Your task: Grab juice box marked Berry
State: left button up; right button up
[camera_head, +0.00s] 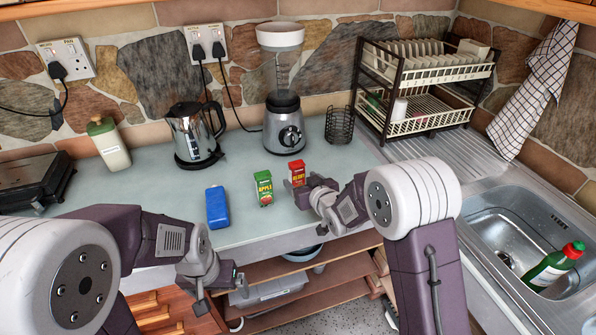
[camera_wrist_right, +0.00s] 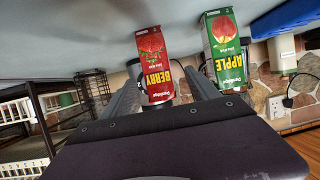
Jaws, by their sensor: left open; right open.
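The red juice box marked Berry (camera_head: 297,172) stands upright on the counter. In the right wrist view the Berry box (camera_wrist_right: 153,62) appears upside down, between the two finger tips. My right gripper (camera_head: 308,191) is open at the Berry box; contact cannot be told. Its open fingers also show in the wrist view (camera_wrist_right: 163,84). A green juice box marked Apple (camera_head: 263,188) stands to the left of the Berry box, and shows right of it in the wrist view (camera_wrist_right: 225,50). My left gripper (camera_head: 222,290) is open and empty in front of the counter edge.
A kettle (camera_head: 195,135), blender (camera_head: 284,125) and wire basket (camera_head: 340,125) stand behind. A dish rack (camera_head: 425,75) is at the back right. The sink (camera_head: 515,225) holds a green bottle (camera_head: 553,268).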

aim_at(299, 178)
jog(key=x, duration=0.3)
jog(key=shift+f, duration=0.1)
jog(key=shift+w+d+f, duration=0.1)
jog(key=shift+w+f, duration=0.05)
jog(key=shift+w, duration=0.15)
jog(key=p+x, duration=0.1)
jog(key=x, duration=0.3)
jog(key=shift+w, duration=0.15)
jog(key=shift+w+f, duration=0.15)
jog(key=shift+w, duration=0.15)
jog(key=shift+s, duration=0.15)
jog(key=c, duration=0.6)
grip_shut()
